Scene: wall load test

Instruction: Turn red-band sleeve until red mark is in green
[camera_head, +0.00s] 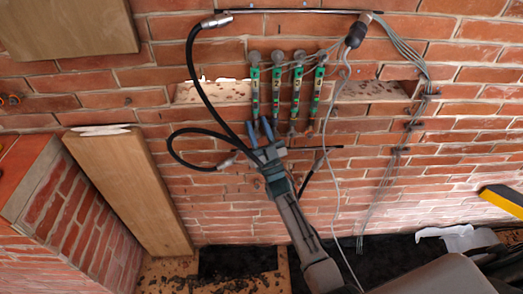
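Several slim upright devices with dark green bodies and grey round tops hang in a row on the brick wall: the leftmost (254,85), the second (277,85), the third (297,85) and the rightmost (319,85). Their bands and marks are too small to read, so I cannot tell which sleeve has the red band. My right gripper (260,128) reaches up from below with blue fingertips spread apart. It is just under the lower end of the leftmost device; whether it touches is unclear. My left gripper is not in view.
Black hoses (203,85) loop left of the devices and behind my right gripper. Grey cables (412,55) hang at the right. A wooden board (135,195) leans at the left beside a brick pier (75,205). A yellow-and-black object (503,199) is at the right edge.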

